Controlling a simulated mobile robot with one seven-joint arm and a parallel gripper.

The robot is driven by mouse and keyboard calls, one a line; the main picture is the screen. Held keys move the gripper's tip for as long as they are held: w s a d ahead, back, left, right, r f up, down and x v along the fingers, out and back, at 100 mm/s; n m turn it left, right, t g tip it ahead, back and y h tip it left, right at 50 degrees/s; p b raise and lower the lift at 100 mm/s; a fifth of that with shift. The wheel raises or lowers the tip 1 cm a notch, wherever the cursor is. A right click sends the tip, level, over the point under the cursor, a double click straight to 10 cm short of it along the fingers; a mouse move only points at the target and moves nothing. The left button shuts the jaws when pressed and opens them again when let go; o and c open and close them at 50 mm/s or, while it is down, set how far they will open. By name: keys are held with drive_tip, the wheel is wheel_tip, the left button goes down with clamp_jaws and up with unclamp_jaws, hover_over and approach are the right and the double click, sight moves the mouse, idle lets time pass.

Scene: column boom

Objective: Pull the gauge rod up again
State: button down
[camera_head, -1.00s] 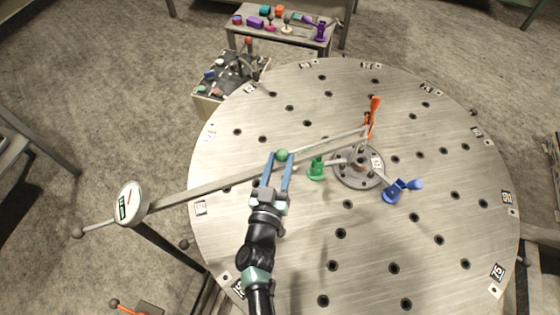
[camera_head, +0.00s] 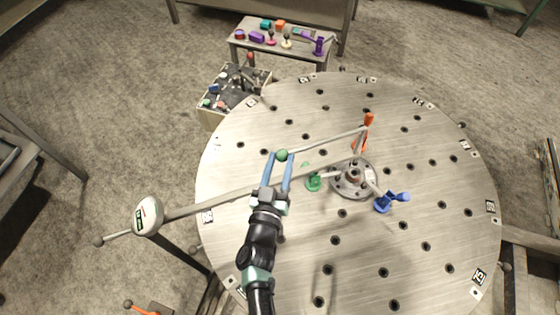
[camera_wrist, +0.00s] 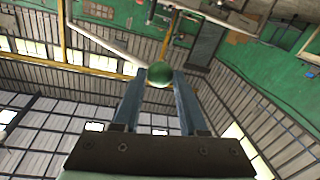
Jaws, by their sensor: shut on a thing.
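My gripper (camera_head: 281,158) has its two blue fingers shut on a green ball (camera_head: 281,154), which also shows between the fingertips in the wrist view (camera_wrist: 158,76). A thin pale rod (camera_head: 325,140) runs from the ball to the right, to a post by the orange handle (camera_head: 368,119). I cannot tell whether this is the gauge rod. Below it in the picture, a long grey bar (camera_head: 250,188) runs from the hub (camera_head: 352,178) to a round gauge (camera_head: 148,215) with a white and green face, beyond the table's left edge.
The round metal table (camera_head: 430,170) is full of holes and has marker tags at its rim. A green clamp (camera_head: 313,183) and a blue clamp (camera_head: 388,202) stand by the hub. Behind are a small bench (camera_head: 285,50) with coloured parts and a dark tray (camera_head: 232,92).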

drive_tip(key=shift+w+d+r, duration=0.1)
drive_tip(key=shift+w+r, duration=0.05)
drive_tip(key=shift+r, duration=0.75)
drive_tip(key=c, duration=0.8)
unclamp_jaws()
drive_tip(key=shift+r, duration=0.1)
drive_tip(key=o, duration=0.3)
drive_tip(key=shift+o, duration=0.2)
drive_tip(key=shift+f, duration=0.2)
drive_tip(key=shift+s, duration=0.35)
drive_tip(key=v, duration=1.2)
drive_tip(key=shift+s, duration=0.25)
